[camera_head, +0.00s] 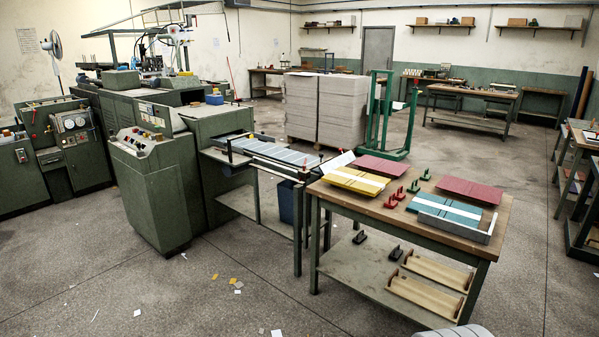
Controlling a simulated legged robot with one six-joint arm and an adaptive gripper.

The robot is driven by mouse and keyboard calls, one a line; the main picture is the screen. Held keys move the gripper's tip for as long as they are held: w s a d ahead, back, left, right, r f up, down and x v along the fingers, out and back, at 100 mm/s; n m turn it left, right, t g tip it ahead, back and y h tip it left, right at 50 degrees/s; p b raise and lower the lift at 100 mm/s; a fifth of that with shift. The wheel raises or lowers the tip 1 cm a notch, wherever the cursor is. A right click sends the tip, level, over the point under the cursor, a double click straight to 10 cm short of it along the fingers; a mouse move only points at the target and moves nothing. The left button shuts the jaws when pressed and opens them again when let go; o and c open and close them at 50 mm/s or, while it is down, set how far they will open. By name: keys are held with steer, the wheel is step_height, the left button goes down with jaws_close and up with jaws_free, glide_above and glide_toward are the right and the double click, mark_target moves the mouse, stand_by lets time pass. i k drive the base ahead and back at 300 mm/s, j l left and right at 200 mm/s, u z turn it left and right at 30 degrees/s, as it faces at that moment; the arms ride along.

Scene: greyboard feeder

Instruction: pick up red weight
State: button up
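Three small red weights with raised handles stand close together on the wooden top of the work table. The nearest red weight (390,202) is at the left, another red weight (400,194) is just behind it, and the third red weight (414,186) is furthest back. They stand between the yellow boards (353,180) and the teal boards (443,211). My gripper is not in view.
The work table (478,251) also holds dark red boards (381,167), more red boards (472,189) and a dark green weight (426,175). Its lower shelf (347,263) holds dark weights and wooden trays. The green machine (158,190) stands left. Floor in front is mostly open, with paper scraps.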

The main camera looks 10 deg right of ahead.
mark_target(391, 203)
steer(key=i+z, duration=0.1)
steer(key=i, duration=0.55)
steer(key=i+j, duration=0.1)
steer(key=i, duration=0.6)
steer(key=i+z, duration=0.15)
steer(key=i, duration=0.5)
steer(key=i+z, duration=0.85)
steer(key=i+j+z, duration=0.25)
steer(key=z, duration=0.15)
steer(key=i, duration=0.1)
